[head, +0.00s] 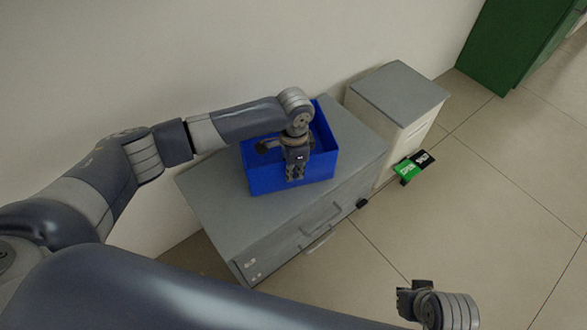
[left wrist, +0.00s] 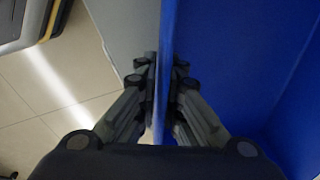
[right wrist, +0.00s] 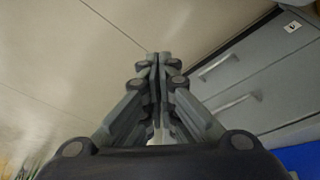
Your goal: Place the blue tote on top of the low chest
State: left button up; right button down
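The blue tote (head: 318,172) sits on the grey top of the low chest (head: 225,205), towards its back right part. My left gripper (head: 294,177) is at the tote's front wall, pointing down. In the left wrist view its fingers (left wrist: 160,85) are closed on the tote's blue wall (left wrist: 166,40), one finger on each side. My right gripper (head: 405,298) is low over the floor in front of the chest, away from the tote. In the right wrist view its fingertips (right wrist: 157,62) are together with nothing between them. My left arm hides part of the tote's interior.
A smaller white cabinet with a grey top (head: 400,92) stands right of the chest. A green and black item (head: 414,166) is beside it near the floor. A dark green cabinet (head: 515,40) stands at the top right. The tiled floor (head: 480,215) at the right is clear.

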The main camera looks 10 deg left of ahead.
pick_arm(q)
jog(key=shift+o, duration=0.7)
jog(key=shift+r, duration=0.1)
